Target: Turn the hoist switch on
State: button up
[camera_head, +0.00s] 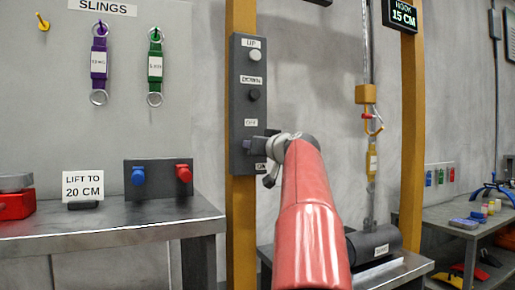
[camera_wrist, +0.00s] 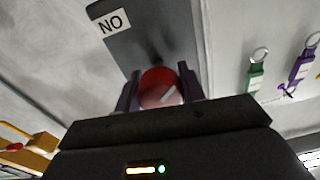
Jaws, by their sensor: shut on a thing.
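The dark hoist control panel (camera_head: 237,100) is fixed to a yellow post in the head view. It has a light upper button (camera_head: 255,55) and a dark lower button (camera_head: 254,95), with OFF and ON labels below. My gripper (camera_head: 258,146) is at the panel's lower part, between those labels, and hides the switch there. In the wrist view, the red round switch knob (camera_wrist: 158,88) sits between the two fingers, which are shut on it. A pale diagonal mark shows on the knob. The ON label (camera_wrist: 110,21) appears upside down beyond it.
A hook and yellow block (camera_head: 366,94) hang right of the post, above a dark cylinder (camera_head: 374,242). A left bench (camera_head: 110,222) holds a box with blue and red knobs (camera_head: 158,179) and a "LIFT TO 20 CM" sign (camera_head: 83,187). Purple and green slings hang above.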

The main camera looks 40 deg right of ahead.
jog(key=m, duration=0.3)
jog(key=shift+m, duration=0.4)
jog(key=shift+m+p, duration=0.4)
jog(key=shift+m, duration=2)
jog(key=o, duration=1)
jog(key=shift+h, duration=0.3)
jog(key=shift+c, duration=0.2)
jog(key=shift+s, duration=0.1)
jog(key=b+v, duration=0.2)
jog(key=v, duration=0.5)
jog(key=shift+s, duration=0.3)
jog(key=shift+a, duration=0.1)
